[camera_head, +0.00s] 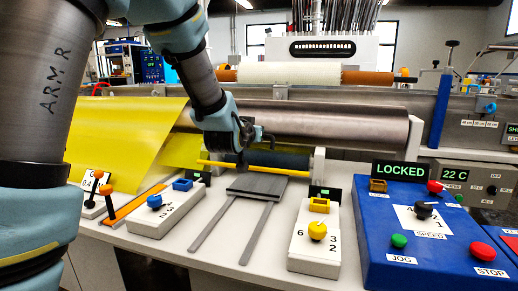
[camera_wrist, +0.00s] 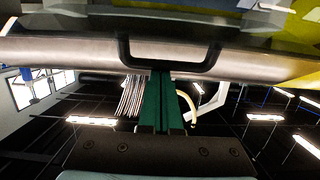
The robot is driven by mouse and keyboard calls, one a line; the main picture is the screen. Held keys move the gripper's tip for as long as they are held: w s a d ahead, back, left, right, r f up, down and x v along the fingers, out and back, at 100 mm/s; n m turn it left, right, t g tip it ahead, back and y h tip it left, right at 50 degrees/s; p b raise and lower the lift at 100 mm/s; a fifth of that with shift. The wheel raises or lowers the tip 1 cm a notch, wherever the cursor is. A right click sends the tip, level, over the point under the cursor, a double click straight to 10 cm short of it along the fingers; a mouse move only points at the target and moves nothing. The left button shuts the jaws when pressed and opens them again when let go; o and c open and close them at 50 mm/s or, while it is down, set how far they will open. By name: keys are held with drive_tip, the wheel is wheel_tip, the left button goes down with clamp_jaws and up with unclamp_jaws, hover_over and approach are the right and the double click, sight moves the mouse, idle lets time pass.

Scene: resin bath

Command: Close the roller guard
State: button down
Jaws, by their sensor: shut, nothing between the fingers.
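A long grey metal roller or curved cover (camera_head: 340,128) runs across the machine; I cannot tell whether it is the guard itself. A thin yellow bar (camera_head: 285,174) lies below it, in front of a dark lower roller (camera_head: 292,160). My gripper (camera_head: 241,168) is at the front of the grey cylinder, near the bar's left part. In the wrist view, a dark U-shaped handle (camera_wrist: 208,60) crosses in front of the grey metal. My green fingers (camera_wrist: 158,76) are shut and empty, their tips at the handle's crossbar. I cannot tell whether they touch it.
A yellow translucent sheet (camera_head: 125,130) hangs at the left, partly behind my arm. A grey plate with two rails (camera_head: 258,187) lies below the rollers. White switch boxes (camera_head: 315,245) and a blue control panel (camera_head: 410,262) stand in front. A display (camera_head: 400,170) reads LOCKED.

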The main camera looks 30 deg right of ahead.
sight(255, 149)
drive_tip(key=shift+s+a+f+t+h+b, duration=0.3)
drive_tip(key=shift+f+b, duration=0.2)
drive_tip(key=shift+b, duration=0.85)
drive_tip(key=shift+s+a+f+t+h+b, duration=0.25)
drive_tip(key=shift+f+b, duration=0.2)
drive_tip(key=shift+b, duration=0.9)
drive_tip(key=shift+s+a+f+t+h+b, duration=0.2)
drive_tip(key=shift+f+t+h+b, duration=0.25)
drive_tip(key=shift+b, duration=0.9)
drive_tip(key=shift+s+a+f+b, duration=0.15)
drive_tip(key=shift+f+b, duration=0.1)
drive_tip(key=shift+b, duration=0.55)
drive_tip(key=shift+f, duration=0.1)
